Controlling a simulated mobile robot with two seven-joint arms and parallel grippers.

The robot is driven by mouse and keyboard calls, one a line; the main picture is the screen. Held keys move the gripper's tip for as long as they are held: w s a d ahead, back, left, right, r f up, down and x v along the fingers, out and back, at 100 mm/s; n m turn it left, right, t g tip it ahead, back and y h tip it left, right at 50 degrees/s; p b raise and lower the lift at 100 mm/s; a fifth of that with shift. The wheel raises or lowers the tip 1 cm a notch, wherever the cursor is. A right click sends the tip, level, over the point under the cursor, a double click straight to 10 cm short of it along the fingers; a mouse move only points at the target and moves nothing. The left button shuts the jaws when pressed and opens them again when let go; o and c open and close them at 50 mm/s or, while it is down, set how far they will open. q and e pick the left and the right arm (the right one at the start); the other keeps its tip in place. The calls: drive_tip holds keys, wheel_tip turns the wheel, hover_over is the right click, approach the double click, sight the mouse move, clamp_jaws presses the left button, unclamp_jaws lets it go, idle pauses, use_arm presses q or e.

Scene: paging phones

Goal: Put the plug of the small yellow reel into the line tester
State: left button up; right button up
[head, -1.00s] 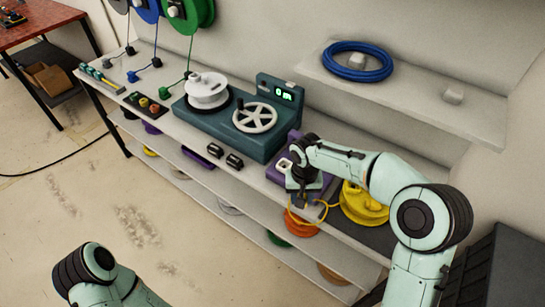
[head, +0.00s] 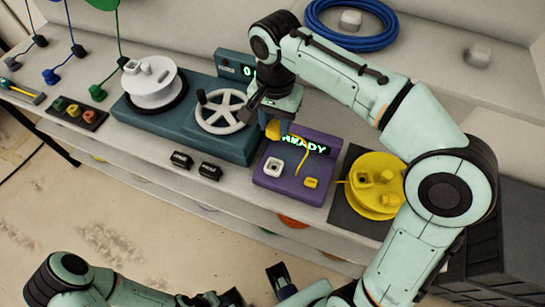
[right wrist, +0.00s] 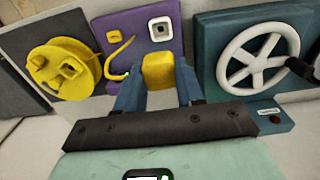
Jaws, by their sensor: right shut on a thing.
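The line tester (head: 263,182) is a purple box with a lit READY display, a white square socket (head: 274,166) and a small yellow-framed part (head: 311,182). My right gripper (head: 277,128) is shut on the yellow plug (right wrist: 158,72), held above the tester's back left part, apart from the socket. In the right wrist view the plug sits between the blue fingers, with the white socket (right wrist: 195,31) beyond it. A thin yellow cord runs down toward the yellow reel (head: 372,196) on a dark mat. My left gripper (head: 282,280) is partly cut off at the bottom edge; its jaws are unclear.
A teal winder (head: 188,128) with a white reel and a handwheel (head: 226,112) stands just left of the tester. Two small black blocks (head: 181,160) lie at the bench's front. A blue coil (head: 352,32) lies on the shelf above.

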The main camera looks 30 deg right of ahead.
use_arm(q)
drive_tip(key=shift+f+b, duration=1.2)
drive_tip(key=shift+f, duration=0.2)
use_arm(e)
drive_tip(key=shift+w+f, duration=0.1)
drive_tip(key=shift+f, duration=7.1)
drive_tip(key=shift+f+b, duration=0.3)
drive_tip(key=shift+f, duration=0.05)
drive_tip(key=o, duration=1)
use_arm(q)
drive_tip(key=shift+f, duration=0.15)
use_arm(e)
drive_tip(key=shift+o, duration=0.2)
drive_tip(key=shift+r, duration=0.1)
drive_tip(key=shift+r+p, duration=0.4)
drive_tip(key=shift+r, duration=0.1)
use_arm(q)
wheel_tip(320, 180, up, 2)
drive_tip(key=shift+r+p, duration=0.25)
drive_tip(key=shift+p, duration=0.85)
use_arm(e)
wheel_tip(320, 180, up, 12)
drive_tip(key=shift+f, duration=0.2)
